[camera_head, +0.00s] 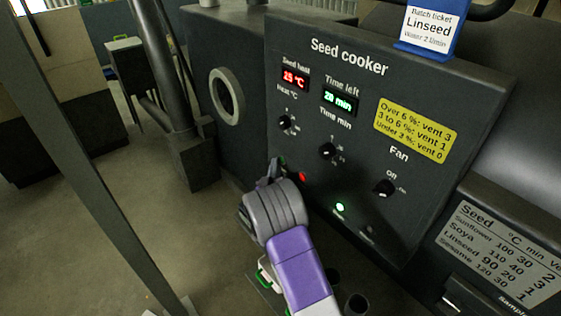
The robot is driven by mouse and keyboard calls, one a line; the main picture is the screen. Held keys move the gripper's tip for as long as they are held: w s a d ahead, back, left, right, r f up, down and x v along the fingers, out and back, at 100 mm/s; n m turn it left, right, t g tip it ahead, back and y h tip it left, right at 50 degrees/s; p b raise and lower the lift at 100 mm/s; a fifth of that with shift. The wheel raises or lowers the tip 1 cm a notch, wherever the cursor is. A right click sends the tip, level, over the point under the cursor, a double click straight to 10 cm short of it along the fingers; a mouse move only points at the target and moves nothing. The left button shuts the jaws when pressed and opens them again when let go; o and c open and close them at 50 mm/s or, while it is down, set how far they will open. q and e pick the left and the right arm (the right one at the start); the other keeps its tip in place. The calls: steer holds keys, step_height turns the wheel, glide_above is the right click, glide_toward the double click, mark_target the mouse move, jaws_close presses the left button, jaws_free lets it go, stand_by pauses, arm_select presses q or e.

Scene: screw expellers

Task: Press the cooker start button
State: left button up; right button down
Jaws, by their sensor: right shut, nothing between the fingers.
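The seed cooker panel (350,75) is dark and faces me, tilted in the view. Its heat display (295,78) reads 25 °C in red and its time display (340,101) reads 20 min in green. Low on the panel are a small red control (302,176) and a lit green round spot (340,207). I cannot read labels at either, so I cannot tell which is the start button. My right gripper (271,170) is shut and empty, just left of the red control. My wrist partly hides the lower left of the panel; contact cannot be told. My left gripper is not in view.
Heat (286,123), time (328,151) and fan (384,188) knobs sit on the panel. A blue ticket holder (455,35) reads Linseed. A seed chart (500,250) is at lower right. Dark pipes (165,70) stand at left; open floor lies beyond.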

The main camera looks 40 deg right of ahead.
steer(key=shift+d, duration=0.1)
stand_by(0.3)
steer(key=shift+s+a, duration=0.1)
steer(key=shift+a, duration=0.75)
steer(key=a+b, duration=0.1)
steer(key=a, duration=0.4)
steer(key=shift+s, duration=0.15)
stand_by(0.6)
